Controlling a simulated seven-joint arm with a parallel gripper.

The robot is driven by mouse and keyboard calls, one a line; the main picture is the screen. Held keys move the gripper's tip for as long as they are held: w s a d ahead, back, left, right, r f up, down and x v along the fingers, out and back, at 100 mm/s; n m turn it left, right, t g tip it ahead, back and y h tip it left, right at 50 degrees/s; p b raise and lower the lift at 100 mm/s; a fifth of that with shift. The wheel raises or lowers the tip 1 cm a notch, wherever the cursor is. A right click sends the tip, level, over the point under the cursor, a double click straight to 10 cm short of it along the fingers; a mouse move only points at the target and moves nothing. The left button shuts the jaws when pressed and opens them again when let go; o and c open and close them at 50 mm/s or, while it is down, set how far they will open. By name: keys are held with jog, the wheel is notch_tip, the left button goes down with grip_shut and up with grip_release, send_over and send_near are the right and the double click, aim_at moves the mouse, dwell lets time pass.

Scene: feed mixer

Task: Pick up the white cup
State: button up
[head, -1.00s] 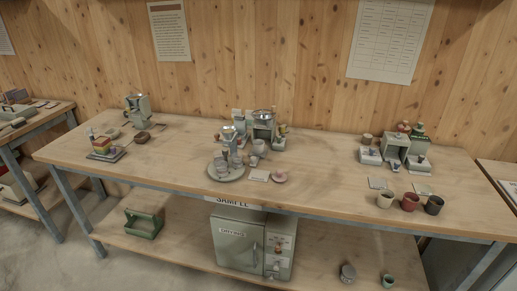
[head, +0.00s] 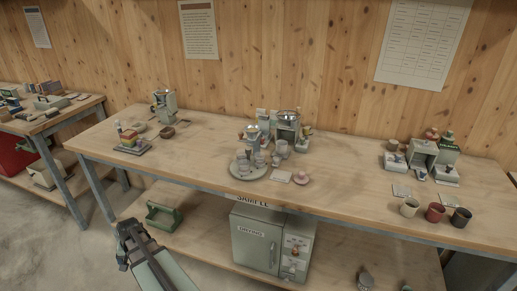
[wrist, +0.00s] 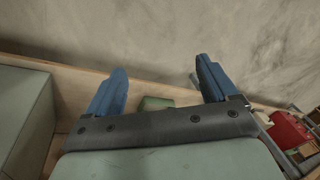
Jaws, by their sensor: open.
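A cream-white cup (head: 409,207) stands upright near the front edge at the right of the workbench, in a row with a red cup (head: 435,212) and a black cup (head: 460,217). A pale mug (head: 282,149) also stands mid-bench beside the silver-topped machine; I cannot tell which one the task means. My gripper (head: 126,243) is low at the left in the head view, in front of the bench and far from both. In the wrist view my gripper (wrist: 160,68) has its two blue fingers apart with nothing between them. No cup shows in that view.
The workbench (head: 345,185) has clear wood between the middle and right groups. Below are a green carrier (head: 163,216) and a drying oven (head: 262,243). A second bench stands left.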

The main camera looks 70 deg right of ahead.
jog(key=w+d+r+m+t+h, duration=0.25)
jog(key=d+r+m+t, duration=0.2)
jog(key=d+r, duration=1.9)
jog(key=s+d+r+m+h, duration=0.2)
jog(key=s+d+r, duration=0.15)
jog(key=r, duration=0.45)
jog(key=s+d+r+m+t+h, duration=0.1)
jog(key=s+d+r, duration=0.2)
jog(key=d+r, duration=0.35)
jog(key=s+d+r+m+h, duration=0.2)
jog(key=s+d+r, duration=0.15)
jog(key=r, duration=0.65)
jog(key=g+y, duration=0.2)
jog(key=g, duration=0.8)
send_over(281, 148)
jog(key=shift+t, duration=0.25)
jog(key=f, duration=1.6)
jog(key=shift+w+a+f, duration=0.25)
jog(key=shift+f, duration=0.1)
jog(key=shift+w+x, duration=0.15)
jog(key=shift+x, duration=1.4)
jog(key=shift+w+x, duration=0.15)
jog(key=shift+x, duration=1.45)
jog(key=shift+d+r, duration=0.1)
jog(key=c, duration=1.1)
